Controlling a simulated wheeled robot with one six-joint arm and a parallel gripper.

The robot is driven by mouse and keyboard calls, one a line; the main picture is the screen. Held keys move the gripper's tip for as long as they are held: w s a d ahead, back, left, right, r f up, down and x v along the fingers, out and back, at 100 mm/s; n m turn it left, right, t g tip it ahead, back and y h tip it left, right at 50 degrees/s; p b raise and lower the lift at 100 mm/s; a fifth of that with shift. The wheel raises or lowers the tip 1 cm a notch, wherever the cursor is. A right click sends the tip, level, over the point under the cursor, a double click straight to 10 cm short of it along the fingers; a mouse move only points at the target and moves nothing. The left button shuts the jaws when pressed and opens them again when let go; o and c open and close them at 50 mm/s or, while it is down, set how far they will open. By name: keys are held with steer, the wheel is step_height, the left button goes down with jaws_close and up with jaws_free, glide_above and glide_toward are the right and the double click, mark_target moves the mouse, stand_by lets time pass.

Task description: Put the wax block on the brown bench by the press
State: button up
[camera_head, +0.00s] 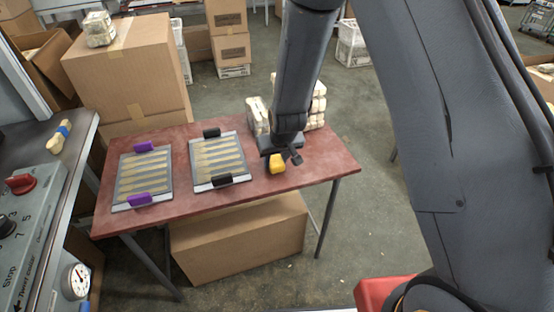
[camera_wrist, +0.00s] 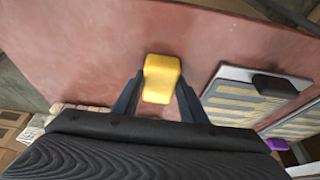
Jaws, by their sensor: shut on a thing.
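The yellow wax block (camera_head: 277,164) is at my gripper (camera_head: 279,156), over the right part of the reddish-brown bench (camera_head: 320,165). In the wrist view the wax block (camera_wrist: 161,79) sits between the two dark fingers of my gripper (camera_wrist: 158,92), which is shut on it. I cannot tell whether the block touches the bench top. The press (camera_head: 30,225) is at the left edge of the head view, grey with a red knob, a dial gauge and a dark counter.
Two trays of wooden spoons lie on the bench, one with purple handles (camera_head: 144,146) and one with black handles (camera_head: 222,180). Bundled spoons (camera_head: 257,113) are stacked at the back. A cardboard box (camera_head: 240,240) stands underneath. The bench's right end is clear.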

steer(key=shift+f, duration=0.15)
steer(key=o, duration=1.1)
steer(key=p+v, duration=0.3)
steer(key=v, duration=0.9)
steer(key=shift+r+p, duration=0.2)
steer(key=shift+p, duration=0.1)
steer(key=s+d+r+m+g, duration=0.1)
steer(key=s+d+r, duration=0.4)
steer(key=s+d, duration=0.3)
steer(key=s+d+r+m+g+h, duration=0.1)
steer(key=s+d+r+m, duration=0.1)
steer(key=s+d+r, duration=0.3)
steer(key=s+d, duration=0.3)
steer(key=s, duration=0.2)
steer(key=shift+r+g, duration=0.4)
steer(key=shift+d, duration=0.15)
steer(key=shift+f+b, duration=0.3)
steer(key=shift+f, duration=0.05)
